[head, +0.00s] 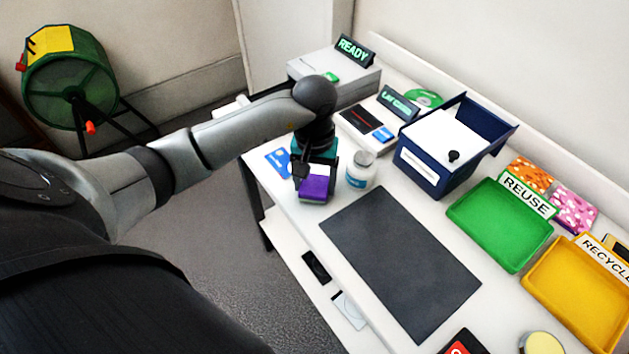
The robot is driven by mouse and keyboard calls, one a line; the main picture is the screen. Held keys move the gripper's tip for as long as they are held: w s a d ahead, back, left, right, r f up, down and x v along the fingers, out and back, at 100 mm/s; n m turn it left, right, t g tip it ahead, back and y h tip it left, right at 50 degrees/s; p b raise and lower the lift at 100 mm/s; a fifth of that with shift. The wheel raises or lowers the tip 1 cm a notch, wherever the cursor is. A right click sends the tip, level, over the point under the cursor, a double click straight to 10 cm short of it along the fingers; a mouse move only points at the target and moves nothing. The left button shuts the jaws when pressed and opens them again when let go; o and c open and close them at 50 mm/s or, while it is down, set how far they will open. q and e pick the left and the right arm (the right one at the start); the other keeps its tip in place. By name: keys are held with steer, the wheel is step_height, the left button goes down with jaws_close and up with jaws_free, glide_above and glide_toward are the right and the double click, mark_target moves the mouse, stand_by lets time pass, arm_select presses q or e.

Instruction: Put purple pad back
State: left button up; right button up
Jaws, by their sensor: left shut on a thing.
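The purple pad (314,188) is a small block with a purple front and a pale top, near the left end of the white table. My left gripper (313,172) is shut on it, coming down from above. I cannot tell whether the pad touches the table or hangs just over it. My right gripper is not in the head view.
A dark grey mat (402,262) lies bare in the table's middle. Beyond it are a blue bin (433,172), a green REUSE tray (476,232) and a yellow RECYCLE tray (561,302). A blue card (279,162) lies left of the gripper. A READY sign (355,49) stands at the back.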

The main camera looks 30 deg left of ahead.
mark_target(314, 185)
arm_select(q)
steer(key=shift+f, duration=0.1)
steer(key=o, duration=1.4)
step_height(314, 185, up, 12)
steer(key=shift+r+p, duration=0.2)
steer(key=shift+p, duration=0.25)
